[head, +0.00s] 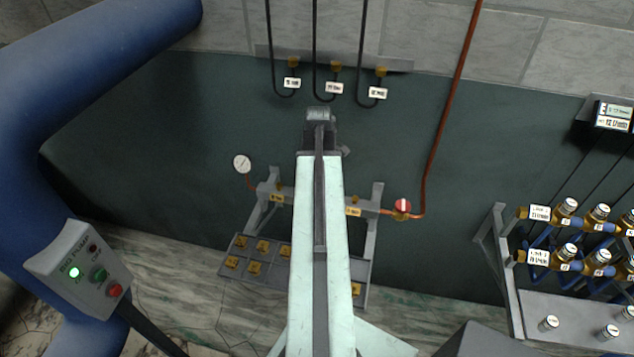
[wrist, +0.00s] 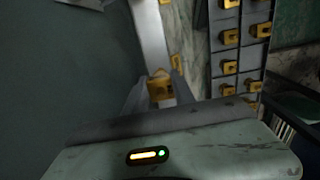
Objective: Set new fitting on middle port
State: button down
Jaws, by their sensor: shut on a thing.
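In the wrist view my gripper (wrist: 158,92) is shut on a yellow fitting (wrist: 160,84), which sits between the two grey fingers. A pale manifold bar (wrist: 153,38) runs just beyond the fingertips, with a small yellow piece (wrist: 177,62) beside it. I cannot tell whether the held fitting touches the bar. In the head view the manifold shows a yellow-marked part at left (head: 277,198) and another at right (head: 353,211).
A fitting tray (head: 240,243) with several yellow fittings lies below the manifold. A gauge (head: 242,164) and a red valve (head: 402,206) flank it. Three tagged hoses (head: 334,87) hang above.

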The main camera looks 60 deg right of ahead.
jog(key=shift+f, duration=0.2)
dwell(0.4)
jog(key=shift+f+b, duration=0.25)
jog(key=shift+b, duration=0.2)
jog(key=shift+f+b, duration=0.35)
jog(key=c, duration=1)
grip_release()
jog(key=shift+r, duration=0.1)
jog(key=shift+o, duration=0.2)
jog(key=shift+r, duration=0.1)
notch_tip(320, 180, up, 8)
jog(key=p, duration=0.8)
jog(key=shift+f, duration=0.2)
